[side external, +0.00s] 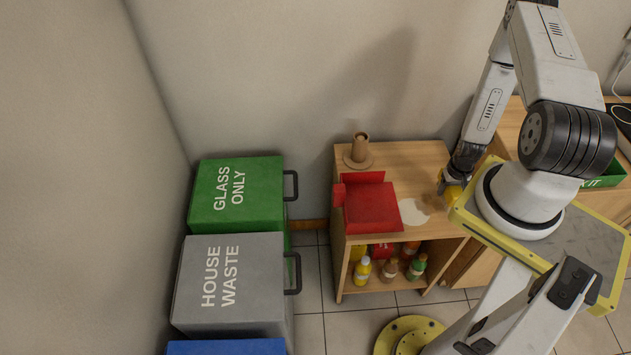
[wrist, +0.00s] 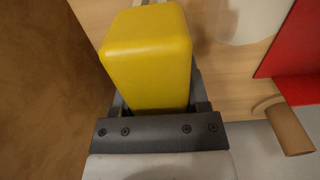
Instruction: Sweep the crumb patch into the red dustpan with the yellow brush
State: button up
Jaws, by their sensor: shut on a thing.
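The red dustpan (side external: 371,205) lies on the wooden cabinet top, and part of it shows at the right of the wrist view (wrist: 292,50). The pale crumb patch (side external: 413,211) is on the wood just right of the dustpan; it also shows at the top of the wrist view (wrist: 243,18). My gripper (side external: 455,180) is at the right of the patch, low over the cabinet top. It is shut on the yellow brush (wrist: 148,55), whose block fills the middle of the wrist view. The brush's lower end is hidden, so I cannot tell whether it touches the wood.
A brown holder (side external: 359,152) stands behind the dustpan. Several bottles sit on the shelf below. A green bin (side external: 236,195) and a grey bin (side external: 232,285) stand left of the cabinet (side external: 425,153). A green box (side external: 606,174) is on the counter at right.

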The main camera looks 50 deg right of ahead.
aim_at(424, 205)
jog(key=shift+f, duration=1.5)
jog(key=shift+w+a+r, duration=0.2)
jog(key=shift+w+a, duration=0.8)
jog(key=shift+w+a, duration=0.15)
jog(key=shift+w+a+f, duration=0.3)
jog(key=shift+w+a, duration=0.55)
jog(key=shift+a, duration=0.05)
jog(key=shift+a, duration=0.15)
jog(key=shift+w+a+r, duration=0.2)
jog(key=shift+w+a, duration=0.75)
jog(key=shift+w, duration=0.05)
